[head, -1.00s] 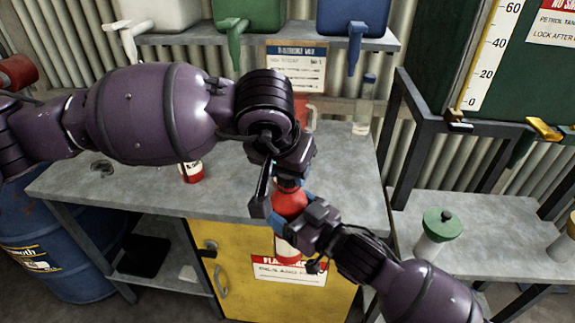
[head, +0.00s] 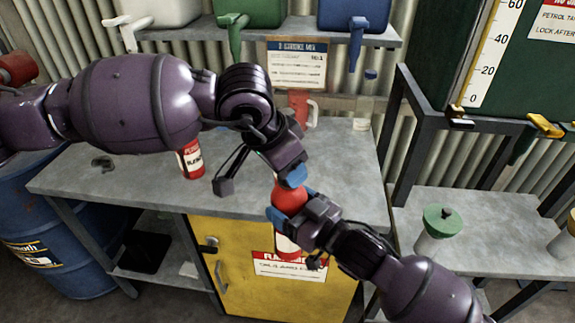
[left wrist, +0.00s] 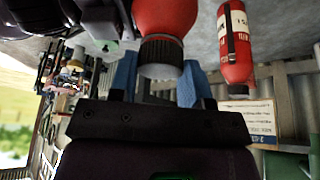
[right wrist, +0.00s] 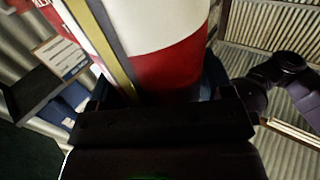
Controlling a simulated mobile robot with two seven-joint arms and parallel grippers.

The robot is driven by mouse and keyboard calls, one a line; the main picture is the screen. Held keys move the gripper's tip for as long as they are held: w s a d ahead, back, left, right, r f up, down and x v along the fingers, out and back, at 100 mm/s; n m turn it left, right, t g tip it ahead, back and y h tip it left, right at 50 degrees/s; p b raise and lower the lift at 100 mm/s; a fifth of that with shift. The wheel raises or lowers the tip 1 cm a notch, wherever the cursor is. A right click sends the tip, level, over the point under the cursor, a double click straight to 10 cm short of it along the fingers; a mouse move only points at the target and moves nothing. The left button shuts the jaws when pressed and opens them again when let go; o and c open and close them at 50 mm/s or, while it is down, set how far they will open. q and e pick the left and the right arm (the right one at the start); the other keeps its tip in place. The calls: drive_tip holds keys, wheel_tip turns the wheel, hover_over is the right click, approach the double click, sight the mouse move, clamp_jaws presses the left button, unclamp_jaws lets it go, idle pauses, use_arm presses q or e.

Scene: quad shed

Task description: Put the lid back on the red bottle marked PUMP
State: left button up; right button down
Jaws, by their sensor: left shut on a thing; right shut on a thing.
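The red bottle (head: 288,197) is upright in front of the bench, with a white label low on its body. My right gripper (head: 290,222) is shut around its body; the bottle fills the right wrist view (right wrist: 165,50). My left gripper (head: 290,176) is above it. In the left wrist view, which shows things upside down, a dark ribbed lid (left wrist: 161,52) sits between the blue fingers at the bottle's neck. The left gripper is shut on this lid. I cannot tell whether it is fully seated. The word PUMP is not readable here.
Another red bottle (head: 190,160) stands on the grey bench (head: 90,182) behind my left arm. A red jug (head: 301,108) is at the back. A yellow cabinet (head: 232,275) is below.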

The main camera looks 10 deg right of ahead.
use_arm(q)
drive_tip(key=shift+m, duration=0.4)
drive_tip(key=o, duration=0.9)
drive_tip(key=shift+o, duration=0.2)
drive_tip(key=shift+r, duration=2.25)
drive_tip(key=shift+c, duration=0.3)
